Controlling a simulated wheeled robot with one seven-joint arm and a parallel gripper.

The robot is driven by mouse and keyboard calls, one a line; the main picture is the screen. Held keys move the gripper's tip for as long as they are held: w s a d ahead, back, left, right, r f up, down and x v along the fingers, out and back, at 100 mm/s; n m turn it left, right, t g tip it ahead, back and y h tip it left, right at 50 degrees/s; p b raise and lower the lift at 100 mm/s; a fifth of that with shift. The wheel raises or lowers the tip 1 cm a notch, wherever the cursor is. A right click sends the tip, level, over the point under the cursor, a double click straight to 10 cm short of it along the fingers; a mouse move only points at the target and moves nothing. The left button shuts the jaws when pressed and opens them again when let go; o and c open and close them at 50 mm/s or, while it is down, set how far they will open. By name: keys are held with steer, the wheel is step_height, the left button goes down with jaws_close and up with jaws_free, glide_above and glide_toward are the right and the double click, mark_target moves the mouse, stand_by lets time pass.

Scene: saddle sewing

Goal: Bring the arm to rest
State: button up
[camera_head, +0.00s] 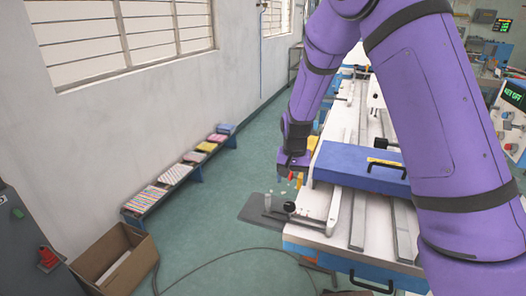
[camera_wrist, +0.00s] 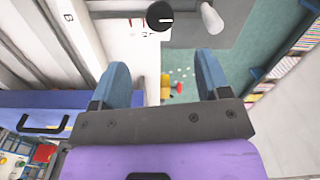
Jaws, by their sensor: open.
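My purple arm (camera_head: 325,75) reaches from the right side of the head view and bends down to my gripper (camera_head: 291,177), beside the left edge of the white machine table (camera_head: 345,130). In the wrist view my gripper (camera_wrist: 160,82) has its two blue fingers spread apart, with nothing between them. Beyond the fingers are a black round knob (camera_wrist: 159,14) and a white cylinder (camera_wrist: 212,18). The knob also shows in the head view (camera_head: 289,207), below my gripper.
A blue box-like part (camera_head: 360,167) lies on the table close to my arm. A low bench (camera_head: 183,178) with folded fabrics stands along the left wall. An open cardboard box (camera_head: 115,258) stands at the lower left. A cable (camera_head: 235,252) crosses the green floor, which is otherwise mostly clear.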

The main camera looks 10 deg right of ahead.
steer(key=s+d+r+n+t+y, duration=0.1)
steer(key=s+d+r, duration=0.1)
steer(key=s+r, duration=0.6)
steer(key=s+d+r+n+t, duration=0.15)
steer(key=s+r, duration=0.25)
steer(key=r, duration=0.8)
steer(key=s+d+r+n+t, duration=0.1)
steer(key=s+r, duration=0.3)
steer(key=s, duration=0.6)
steer(key=s+d+r+n+t+h, duration=0.1)
steer(key=s+r, duration=0.3)
steer(key=s, duration=0.6)
steer(key=shift+s+d+t, duration=0.2)
steer(key=shift+d+t, duration=0.15)
steer(key=shift+d, duration=0.2)
